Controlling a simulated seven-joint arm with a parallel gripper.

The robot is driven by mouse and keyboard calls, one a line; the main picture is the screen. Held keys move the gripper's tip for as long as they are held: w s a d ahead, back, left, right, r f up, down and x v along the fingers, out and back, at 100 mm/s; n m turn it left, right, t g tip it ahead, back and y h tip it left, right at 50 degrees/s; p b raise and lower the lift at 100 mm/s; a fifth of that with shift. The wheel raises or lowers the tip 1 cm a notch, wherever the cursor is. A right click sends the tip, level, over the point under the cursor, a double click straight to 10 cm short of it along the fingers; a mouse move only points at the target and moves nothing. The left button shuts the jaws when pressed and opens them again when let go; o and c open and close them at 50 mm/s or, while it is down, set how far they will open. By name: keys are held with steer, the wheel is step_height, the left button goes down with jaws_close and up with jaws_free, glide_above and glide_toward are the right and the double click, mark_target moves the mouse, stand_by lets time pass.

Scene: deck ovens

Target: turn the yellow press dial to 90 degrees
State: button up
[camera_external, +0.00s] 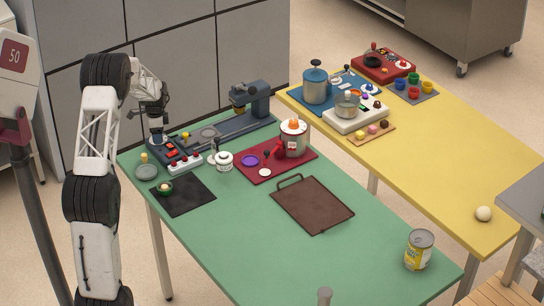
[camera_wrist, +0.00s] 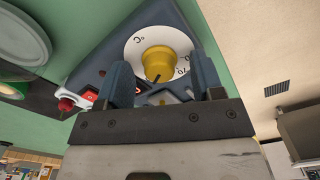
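The yellow dial (camera_wrist: 158,62) sits on a white round plate (camera_wrist: 138,42) with dark markings, on a dark blue panel (camera_wrist: 88,70). A short dark line shows on the dial's near edge. In the wrist view, the two blue-grey fingers of my gripper (camera_wrist: 162,82) stand apart, with the dial showing between them. I see no clear contact with either finger. In the outside view, my gripper (camera_external: 157,135) is over the dark blue press base (camera_external: 178,160) at the back left of the green table. I cannot make out the dial clearly there.
The press column (camera_external: 260,98) rises to the right of my gripper. A white strip with red knobs (camera_external: 186,164) is in front of the base. A white jar (camera_external: 224,162), black mat (camera_external: 183,196) and maroon mat (camera_external: 275,172) are nearby. The green table's front (camera_external: 320,260) is mostly clear.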

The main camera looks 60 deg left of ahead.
steer(key=shift+r, duration=3.9)
